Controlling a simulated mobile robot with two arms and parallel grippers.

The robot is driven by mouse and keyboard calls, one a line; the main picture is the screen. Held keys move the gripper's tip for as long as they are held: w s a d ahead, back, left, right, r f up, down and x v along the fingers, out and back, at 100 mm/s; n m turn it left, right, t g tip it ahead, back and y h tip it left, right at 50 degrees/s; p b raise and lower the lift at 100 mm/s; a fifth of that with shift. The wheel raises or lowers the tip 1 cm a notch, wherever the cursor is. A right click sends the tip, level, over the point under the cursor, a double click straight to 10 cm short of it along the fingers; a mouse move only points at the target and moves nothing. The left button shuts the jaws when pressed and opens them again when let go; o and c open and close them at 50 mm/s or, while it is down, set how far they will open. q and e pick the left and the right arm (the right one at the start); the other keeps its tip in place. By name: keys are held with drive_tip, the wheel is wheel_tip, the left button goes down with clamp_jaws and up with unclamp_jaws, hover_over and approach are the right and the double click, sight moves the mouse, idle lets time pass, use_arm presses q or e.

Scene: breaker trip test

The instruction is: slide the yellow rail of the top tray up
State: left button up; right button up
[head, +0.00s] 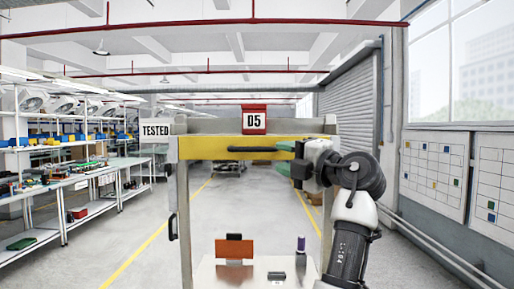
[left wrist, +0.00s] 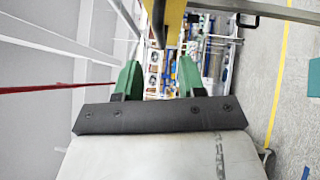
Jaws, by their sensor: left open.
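The yellow rail (head: 205,153) runs across the front of the top tray (head: 200,126), level, with a black handle bar (head: 250,149) on its face. My left gripper (head: 284,157) is at the right end of the handle bar, its green fingers apart and pointing left. In the left wrist view, the open green fingers (left wrist: 159,68) have the dark bar (left wrist: 158,25) lined up between them, with the yellow rail (left wrist: 175,22) beside it. I cannot tell whether the fingers touch the bar. My right gripper is not in view.
Below, a pale shelf (head: 210,272) holds an orange panel (head: 234,248) and a purple-topped bottle (head: 301,245). Benches (head: 95,208) line the left; the floor between is mostly clear.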

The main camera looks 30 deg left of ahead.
sight(259, 151)
use_arm(q)
drive_tip(key=p+x, duration=0.3)
drive_tip(key=x, duration=0.4)
drive_tip(key=shift+a+r, duration=0.2)
drive_tip(key=shift+a, duration=0.15)
drive_tip(key=shift+w+a+f, duration=0.1)
drive_tip(key=shift+w+a, duration=0.1)
drive_tip(key=shift+a, duration=0.45)
clamp_jaws()
